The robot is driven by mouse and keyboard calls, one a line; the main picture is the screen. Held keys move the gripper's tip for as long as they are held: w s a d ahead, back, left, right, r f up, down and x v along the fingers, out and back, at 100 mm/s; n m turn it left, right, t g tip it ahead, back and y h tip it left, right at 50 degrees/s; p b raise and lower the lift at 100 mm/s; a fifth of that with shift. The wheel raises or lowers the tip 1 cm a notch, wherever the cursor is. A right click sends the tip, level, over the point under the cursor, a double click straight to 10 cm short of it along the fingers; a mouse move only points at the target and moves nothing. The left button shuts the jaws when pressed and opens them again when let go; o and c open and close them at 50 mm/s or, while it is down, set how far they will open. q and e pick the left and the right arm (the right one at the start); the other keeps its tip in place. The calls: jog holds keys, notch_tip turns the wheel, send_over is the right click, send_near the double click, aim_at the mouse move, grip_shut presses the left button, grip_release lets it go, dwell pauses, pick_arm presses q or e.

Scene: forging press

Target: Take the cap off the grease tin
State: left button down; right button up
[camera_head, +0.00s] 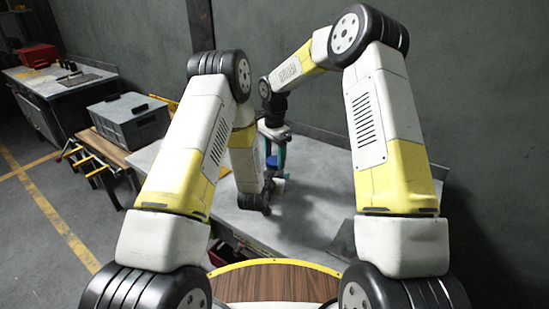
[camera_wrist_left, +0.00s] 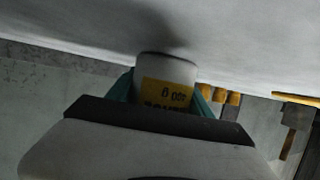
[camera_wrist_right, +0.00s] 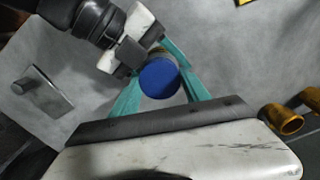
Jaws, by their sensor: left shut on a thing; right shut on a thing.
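The grease tin (camera_wrist_left: 166,76), white with a yellow label, stands between the teal fingers of my left gripper (camera_wrist_left: 167,92) in the left wrist view. The left gripper is shut on the tin's body. The blue cap (camera_wrist_right: 158,79) sits between the teal fingers of my right gripper (camera_wrist_right: 160,74) in the right wrist view, and that gripper is shut on it from above. In the head view the right gripper (camera_head: 273,154) points down over the table, with a little of the blue cap (camera_head: 271,162) showing. Whether cap and tin still touch is hidden.
The grey table (camera_head: 315,195) is mostly clear around the grippers. Brass cylinders (camera_wrist_right: 281,119) show at the right of the right wrist view, and a grey plate with a knob (camera_wrist_right: 42,92) at its left. A grey crate (camera_head: 130,119) stands left of the table.

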jog(key=n, duration=0.8)
jog(key=shift+n, duration=0.3)
jog(key=n, duration=0.7)
jog(key=shift+r, duration=0.1)
jog(key=o, duration=1.5)
jog(key=shift+o, duration=0.2)
